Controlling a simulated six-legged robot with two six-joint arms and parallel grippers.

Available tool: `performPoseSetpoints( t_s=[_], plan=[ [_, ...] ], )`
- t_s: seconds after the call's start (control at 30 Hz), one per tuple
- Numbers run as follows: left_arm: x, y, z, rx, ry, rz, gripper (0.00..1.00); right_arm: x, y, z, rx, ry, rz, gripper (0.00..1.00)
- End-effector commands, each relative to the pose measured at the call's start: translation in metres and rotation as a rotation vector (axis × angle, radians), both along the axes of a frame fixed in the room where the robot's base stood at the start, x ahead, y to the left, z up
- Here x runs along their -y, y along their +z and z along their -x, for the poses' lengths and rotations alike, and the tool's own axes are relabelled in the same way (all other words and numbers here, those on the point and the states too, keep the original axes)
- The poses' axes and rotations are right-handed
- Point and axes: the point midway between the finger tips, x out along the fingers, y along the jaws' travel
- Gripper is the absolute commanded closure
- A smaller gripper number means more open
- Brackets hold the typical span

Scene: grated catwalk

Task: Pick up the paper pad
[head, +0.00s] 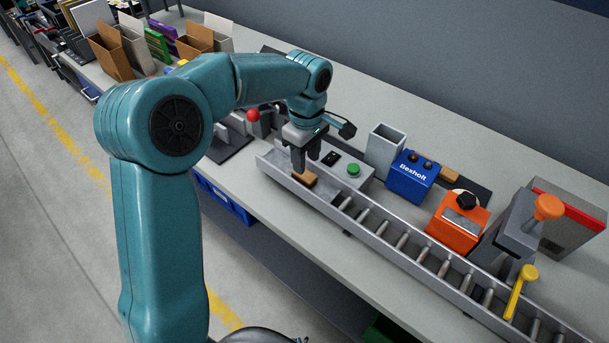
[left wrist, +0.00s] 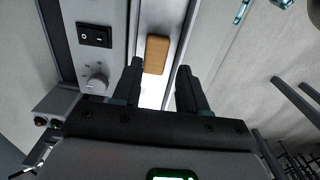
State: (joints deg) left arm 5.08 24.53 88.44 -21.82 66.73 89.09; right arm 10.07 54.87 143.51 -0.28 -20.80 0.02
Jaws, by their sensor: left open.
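A small tan block (head: 304,178), likely the paper pad, lies at the left end of the grey roller conveyor, on its bed. In the left wrist view the tan block (left wrist: 157,54) shows just ahead of and between the fingertips. My left gripper (head: 305,166) points down close above it, fingers open; it also shows in the left wrist view (left wrist: 160,68) with a clear gap between the fingers. Whether the fingers touch the block cannot be told. My right gripper is not in view.
The roller conveyor (head: 402,243) runs to the lower right. Behind it stand a grey control box with a green button (head: 354,170), a grey open bin (head: 384,146), a blue box (head: 413,178) and an orange box (head: 457,222). Cardboard holders (head: 110,52) stand at the far left.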

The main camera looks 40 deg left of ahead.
Motion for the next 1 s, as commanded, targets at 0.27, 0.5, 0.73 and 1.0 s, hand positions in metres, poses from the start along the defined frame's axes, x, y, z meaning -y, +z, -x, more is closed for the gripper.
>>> performPoseSetpoints(
  t_s=[0.27, 0.5, 0.73, 1.0],
  plan=[
    [-0.009, -0.033, -0.004, -0.006, 0.001, 0.001, 0.57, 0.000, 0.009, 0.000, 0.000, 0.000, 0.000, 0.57],
    [-0.009, -0.055, -0.006, 0.000, 0.000, 0.000, 0.57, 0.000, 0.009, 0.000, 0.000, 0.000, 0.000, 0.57],
    [-0.009, -0.055, -0.006, 0.000, 0.000, 0.000, 0.77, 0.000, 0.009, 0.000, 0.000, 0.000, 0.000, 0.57],
    [-0.009, -0.055, -0.006, 0.000, 0.000, 0.000, 0.93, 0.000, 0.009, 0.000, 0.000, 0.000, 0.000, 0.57]
  ],
)
